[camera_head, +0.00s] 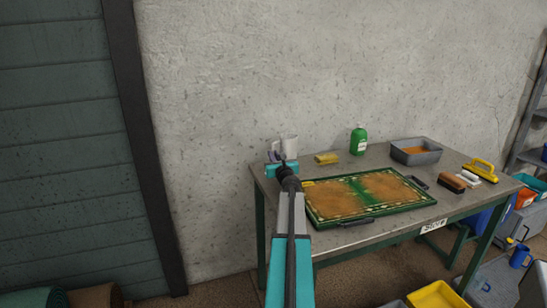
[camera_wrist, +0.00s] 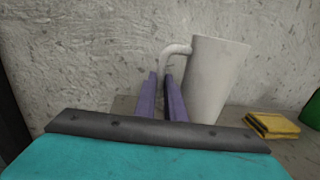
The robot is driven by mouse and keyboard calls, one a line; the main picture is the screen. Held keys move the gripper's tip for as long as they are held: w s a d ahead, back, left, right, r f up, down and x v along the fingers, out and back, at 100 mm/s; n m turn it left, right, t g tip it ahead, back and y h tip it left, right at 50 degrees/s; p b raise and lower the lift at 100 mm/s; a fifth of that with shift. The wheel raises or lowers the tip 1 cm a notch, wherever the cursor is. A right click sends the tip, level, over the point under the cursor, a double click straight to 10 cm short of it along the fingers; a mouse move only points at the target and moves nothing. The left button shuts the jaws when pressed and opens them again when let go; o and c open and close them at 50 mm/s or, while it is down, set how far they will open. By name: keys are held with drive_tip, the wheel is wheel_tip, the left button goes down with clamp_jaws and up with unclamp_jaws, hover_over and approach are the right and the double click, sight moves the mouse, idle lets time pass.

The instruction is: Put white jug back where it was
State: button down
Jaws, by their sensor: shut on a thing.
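The white jug (camera_wrist: 215,82) stands upright at the back left of the table, close to the wall. In the head view the jug (camera_head: 290,146) shows just behind my gripper, partly hidden by it. My gripper (camera_wrist: 160,80) has its two purple fingers close together at the jug's handle, which is on the jug's left side. The fingers are shut on the handle. In the head view my gripper (camera_head: 277,157) is at the table's left end. The jug's base is partly hidden in the wrist view, so whether it touches the table is hard to tell.
The table (camera_head: 350,238) also bears a yellow sponge (camera_head: 327,158), a green bottle (camera_head: 358,140), a grey tub (camera_head: 416,151), a green-framed rug tray (camera_head: 365,194) and several brushes at the right. The wall (camera_head: 230,80) is close behind the jug.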

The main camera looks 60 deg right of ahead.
drive_tip(key=c, duration=1.8)
unclamp_jaws()
drive_tip(key=shift+c, duration=0.2)
drive_tip(key=shift+r, duration=0.1)
drive_tip(key=shift+b+v, duration=0.3)
drive_tip(key=shift+v, duration=5.7)
